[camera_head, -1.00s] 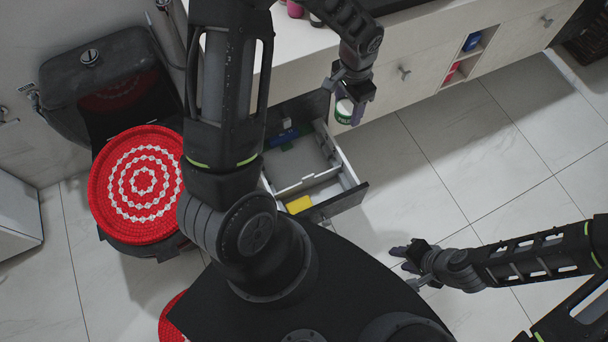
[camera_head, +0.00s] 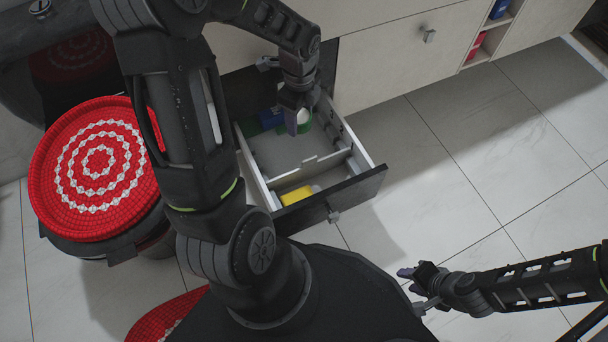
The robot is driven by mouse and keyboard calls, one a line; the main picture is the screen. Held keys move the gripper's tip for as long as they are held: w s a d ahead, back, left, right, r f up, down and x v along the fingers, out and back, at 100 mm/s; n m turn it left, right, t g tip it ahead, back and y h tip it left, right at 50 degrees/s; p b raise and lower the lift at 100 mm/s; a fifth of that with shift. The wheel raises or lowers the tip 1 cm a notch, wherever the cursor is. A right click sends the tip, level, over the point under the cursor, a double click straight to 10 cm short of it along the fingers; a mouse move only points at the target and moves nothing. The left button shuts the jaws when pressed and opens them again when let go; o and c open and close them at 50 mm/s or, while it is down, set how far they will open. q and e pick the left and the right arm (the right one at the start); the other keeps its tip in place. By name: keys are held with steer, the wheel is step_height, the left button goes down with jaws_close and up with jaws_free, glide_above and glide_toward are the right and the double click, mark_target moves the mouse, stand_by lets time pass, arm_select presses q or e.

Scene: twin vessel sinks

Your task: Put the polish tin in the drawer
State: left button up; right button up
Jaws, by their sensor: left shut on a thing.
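The polish tin (camera_head: 304,117) is a small round thing with a white top and a green side, mostly hidden by my left gripper. My left gripper (camera_head: 296,122) is shut on it, over the back right part of the open drawer (camera_head: 347,190). I cannot tell whether the tin touches the drawer floor. The drawer has a dark front with a handle, pale walls and a divider.
In the drawer, a yellow block (camera_head: 296,195) lies in the front compartment and a blue item (camera_head: 270,119) at the back. Cabinet fronts (camera_head: 390,60) stand behind. The tiled floor (camera_head: 470,150) at right is clear.

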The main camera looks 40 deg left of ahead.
stand_by(0.3)
arm_select(q)
steer(key=b, duration=0.5)
glide_above(300, 156)
steer(key=s+d, duration=0.1)
step_height(300, 156, down, 13)
steer(key=shift+s+d+f, duration=0.1)
steer(key=shift+s+f, duration=0.05)
steer(key=shift+f, duration=0.05)
steer(key=shift+f+b, duration=1.1)
steer(key=shift+f, duration=1.15)
steer(key=shift+f, duration=0.2)
steer(key=o, duration=1.5)
